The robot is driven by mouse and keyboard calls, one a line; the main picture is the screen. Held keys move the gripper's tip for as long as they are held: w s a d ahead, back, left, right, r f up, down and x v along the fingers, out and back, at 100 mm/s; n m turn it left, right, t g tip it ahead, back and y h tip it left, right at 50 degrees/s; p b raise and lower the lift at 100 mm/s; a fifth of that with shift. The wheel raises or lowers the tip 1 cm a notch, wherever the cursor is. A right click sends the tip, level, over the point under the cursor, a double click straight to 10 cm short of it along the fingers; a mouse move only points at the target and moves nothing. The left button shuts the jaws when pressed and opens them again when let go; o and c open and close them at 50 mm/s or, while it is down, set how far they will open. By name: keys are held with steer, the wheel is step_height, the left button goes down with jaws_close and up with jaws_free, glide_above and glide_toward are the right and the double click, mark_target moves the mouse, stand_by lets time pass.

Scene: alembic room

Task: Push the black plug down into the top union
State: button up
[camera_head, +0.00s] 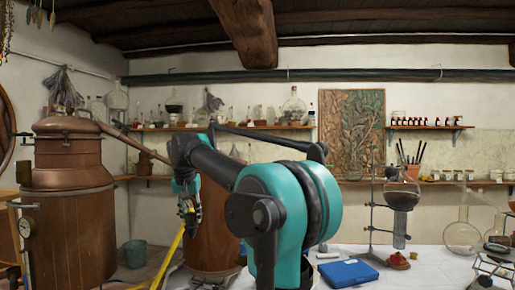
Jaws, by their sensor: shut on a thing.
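My gripper (187,208) is at the left of the middle, at the end of my teal and black arm. It points down in front of the copper vessel (215,243). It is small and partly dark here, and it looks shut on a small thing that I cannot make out. I cannot pick out the black plug or the top union for certain. A yellow bar (170,258) runs down and left from just below the gripper; I cannot tell whether they touch.
A large copper still (75,215) stands at the left, its pipe reaching right toward my arm. A blue box (347,273) lies on the white table. A stand holds a dark-filled flask (402,198) at the right. Clear glass flasks (461,236) stand further right.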

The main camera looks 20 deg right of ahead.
step_height(320, 180, up, 23)
steer(key=a+m+h, duration=0.1)
steer(key=m, duration=0.1)
steer(key=shift+s+a+r+m, duration=0.2)
steer(key=shift+s+a+m, duration=0.05)
steer(key=shift+s+m, duration=0.2)
